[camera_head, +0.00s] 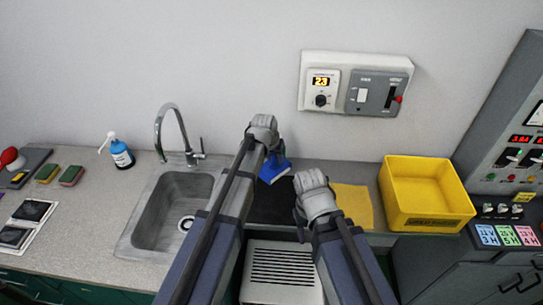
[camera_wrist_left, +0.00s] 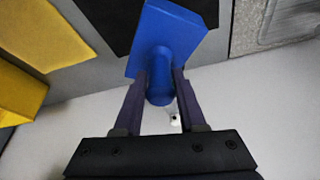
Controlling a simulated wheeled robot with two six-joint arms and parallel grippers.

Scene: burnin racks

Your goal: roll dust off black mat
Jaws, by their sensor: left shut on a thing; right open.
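A blue tool with a flat blocky head (camera_head: 274,170) shows at the far edge of the black mat (camera_head: 268,211) in the head view. My left gripper (camera_head: 270,147) is shut on its rounded handle; in the left wrist view the two fingers clasp the handle below the blue head (camera_wrist_left: 168,38). The black mat also shows behind the head in that view (camera_wrist_left: 105,22). I cannot tell whether the tool touches the mat. My right gripper (camera_head: 313,190) is open over the mat's right side, with its fingertips mostly hidden. Any dust is too small to see.
A yellow mat (camera_head: 353,204) lies right of the black mat, then a yellow bin (camera_head: 428,222). A sink (camera_head: 150,228) with a faucet (camera_head: 178,130) is at left, with a blue bottle (camera_head: 122,155) and sponges beyond it. A control panel (camera_head: 357,83) hangs on the wall.

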